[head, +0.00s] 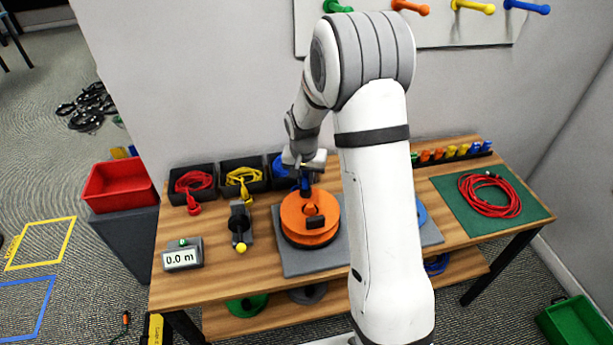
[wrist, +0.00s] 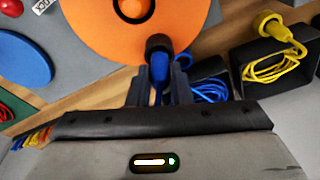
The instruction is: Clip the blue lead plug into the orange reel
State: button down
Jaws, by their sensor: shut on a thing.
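My gripper (head: 305,163) is shut on the blue lead plug (wrist: 159,72), which sits between the two dark fingers in the wrist view (wrist: 158,84). In the head view the plug (head: 305,185) points down at the back edge of the orange reel (head: 297,222). The orange reel also fills the top of the wrist view (wrist: 185,15). A black round piece shows at the plug's tip by the reel's rim; I cannot tell whether it belongs to plug or reel, or whether they touch. Blue cable (wrist: 211,91) lies in a black bin beside the gripper.
Bins with red cable (head: 194,181) and yellow cable (head: 243,176) stand left of the blue one. A black device with a yellow knob (head: 241,248) and a meter reading 0.0 m (head: 182,259) are left of the reel. A coiled red cable (head: 488,195) lies on a green mat.

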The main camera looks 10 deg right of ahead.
jog(key=shift+f, duration=0.15)
dwell(0.7)
jog(key=c, duration=1.2)
grip_release()
jog(key=shift+c, duration=0.2)
notch_tip(320, 180, up, 8)
jog(key=s+b, duration=0.1)
jog(key=b, duration=0.1)
jog(key=s+r+n, duration=0.2)
jog(key=s+r, duration=0.7)
jog(key=s, duration=0.5)
jog(key=s+r+n+t, duration=0.1)
jog(key=s+n, duration=0.1)
jog(key=s, duration=1.1)
jog(key=shift+s+d+r+y, duration=0.2)
jog(key=shift+s+d+y, duration=0.05)
jog(key=shift+s+y, duration=0.15)
jog(key=shift+w, duration=0.1)
